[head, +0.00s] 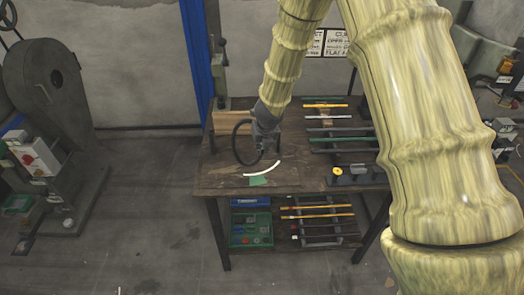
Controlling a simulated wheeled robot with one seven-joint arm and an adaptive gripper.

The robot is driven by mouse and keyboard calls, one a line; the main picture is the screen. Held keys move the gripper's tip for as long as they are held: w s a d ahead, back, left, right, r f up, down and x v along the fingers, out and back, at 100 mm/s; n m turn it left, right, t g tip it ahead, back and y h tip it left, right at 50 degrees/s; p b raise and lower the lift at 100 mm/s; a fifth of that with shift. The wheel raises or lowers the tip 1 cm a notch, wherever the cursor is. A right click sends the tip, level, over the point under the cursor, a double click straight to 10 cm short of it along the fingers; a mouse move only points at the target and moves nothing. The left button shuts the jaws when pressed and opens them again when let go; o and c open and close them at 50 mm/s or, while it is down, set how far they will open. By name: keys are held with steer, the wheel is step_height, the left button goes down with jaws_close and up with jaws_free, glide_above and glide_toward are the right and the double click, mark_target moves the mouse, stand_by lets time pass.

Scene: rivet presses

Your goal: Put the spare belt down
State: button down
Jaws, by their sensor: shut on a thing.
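The spare belt (234,142) is a thin black loop. It hangs from my gripper (262,139), with its open ring facing the camera. My gripper is shut on the belt's right side, above the left part of the dark wooden bench (222,172). The fingertips are small and dark here, so the exact grip is hard to see. The belt's lower edge is close to the bench top; I cannot tell whether it touches.
A white curved strip (263,171) and a green patch (258,181) lie on the bench in front of the belt. Rods on racks (335,129) and a yellow-and-black device (350,173) take up the right side. The bench's front left is clear. A lower shelf holds a green tray (250,229).

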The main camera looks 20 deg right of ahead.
steer(key=shift+f, duration=1.6)
steer(key=shift+d+f, duration=0.1)
steer(key=c, duration=1.5)
jaws_free()
steer(key=shift+s+r, duration=0.1)
steer(key=shift+r, duration=0.3)
steer(key=p+v, duration=0.1)
steer(key=v, duration=1)
steer(key=shift+r+p, duration=0.25)
steer(key=shift+p, duration=0.05)
